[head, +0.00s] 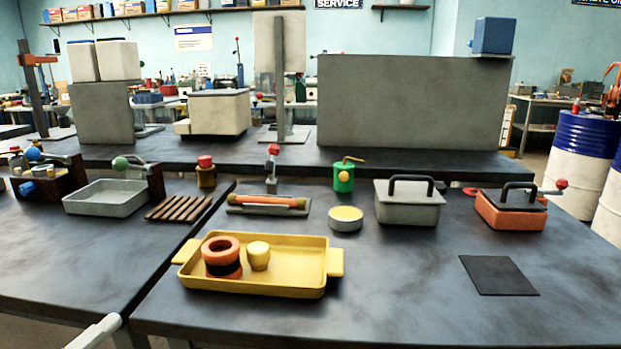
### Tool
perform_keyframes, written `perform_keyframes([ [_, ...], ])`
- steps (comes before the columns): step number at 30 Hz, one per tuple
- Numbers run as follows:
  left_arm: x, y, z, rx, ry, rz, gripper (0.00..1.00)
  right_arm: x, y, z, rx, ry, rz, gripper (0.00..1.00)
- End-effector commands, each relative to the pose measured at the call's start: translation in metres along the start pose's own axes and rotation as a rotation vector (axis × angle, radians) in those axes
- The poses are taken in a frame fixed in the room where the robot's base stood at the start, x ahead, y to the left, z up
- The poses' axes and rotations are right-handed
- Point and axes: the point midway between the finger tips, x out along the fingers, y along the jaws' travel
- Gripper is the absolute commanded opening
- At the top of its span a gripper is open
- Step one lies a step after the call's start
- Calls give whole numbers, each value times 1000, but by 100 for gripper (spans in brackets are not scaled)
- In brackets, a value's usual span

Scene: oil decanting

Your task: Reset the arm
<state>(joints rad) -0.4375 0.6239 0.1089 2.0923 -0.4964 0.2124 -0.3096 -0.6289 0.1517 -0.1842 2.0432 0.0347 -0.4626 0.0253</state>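A pale rod-like part, likely of my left arm, shows at the bottom left edge below the table. No gripper fingers show in the head view, on the left or the right. On the dark table, a yellow tray (290,285) with two side handles stands at the front. In it are an orange ring-shaped piece with a dark band (222,258) and a small yellow cup (258,256). A green oil can (343,178) with a brass-coloured spout stands upright behind the tray. A round metal dish with yellow contents (346,219) sits just right of the tray's far side.
A grey lidded box (409,206) and an orange box with a dark lid (510,212) stand at the right. A black mat (498,275) lies flat. A grey pan (104,199) and a wooden rack (179,208) are left. The front right tabletop (410,310) is clear.

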Motion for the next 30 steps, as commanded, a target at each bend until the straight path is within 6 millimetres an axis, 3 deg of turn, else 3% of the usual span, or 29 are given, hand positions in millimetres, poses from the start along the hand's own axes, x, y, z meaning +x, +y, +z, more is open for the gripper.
perform_keyframes([
  [1, -8, 29, 1, -182, -96, 33, 100, 0, 0, 0, 0, 0, 0, 100],
  [5, -34, 110, -12, -657, -352, 142, 100, 0, 0, 0, 0, 0, 0, 100],
  [9, -65, 186, -55, -1090, -586, 274, 100, -1, 0, 1, 0, -3, 0, 100],
  [14, -95, 245, -127, -1489, -796, 430, 100, -2, 0, 4, 1, -9, -1, 100],
  [15, -91, 222, -121, -1459, -785, 417, 100, -14, -1, -10, 0, -14, 0, 100],
  [16, -90, 215, -120, -1450, -783, 414, 100, -19, -1, -15, -2, -17, 1, 100],
  [22, -89, 176, -122, -1431, -784, 407, 100, -46, 0, -51, -15, 4, 9, 100],
  [30, -88, 134, -123, -1410, -788, 398, 100, -72, 7, -78, -21, 1, 34, 100],
])
